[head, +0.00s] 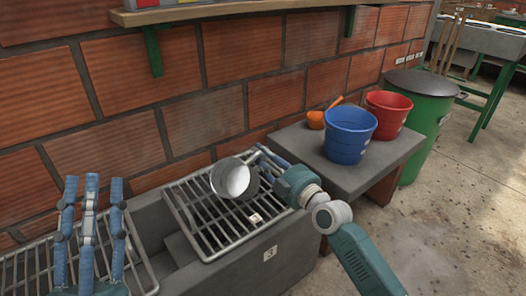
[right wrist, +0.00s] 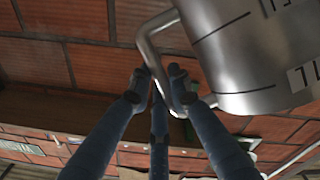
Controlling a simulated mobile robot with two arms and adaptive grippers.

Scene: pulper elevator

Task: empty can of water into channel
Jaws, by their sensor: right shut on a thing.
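A metal can (head: 226,179) with a side handle is above the right-hand metal grate of the concrete channel (head: 275,255). It is tilted, and a bright white round surface shows in its mouth; I cannot tell if this is water. My right gripper (head: 266,163) is shut on the can's handle. In the right wrist view the fingers (right wrist: 163,88) close around the bent handle, beside the can's marked metal wall (right wrist: 235,50). My left gripper (head: 89,205) is open and empty, fingers up, over the left grate (head: 30,270).
A grey stone table (head: 325,172) right of the channel holds a blue bucket (head: 349,135), a red bucket (head: 389,113) and an orange scoop (head: 316,120). A green lidded barrel (head: 425,125) stands beyond. A brick wall (head: 200,110) and shelf (head: 220,10) bound the back.

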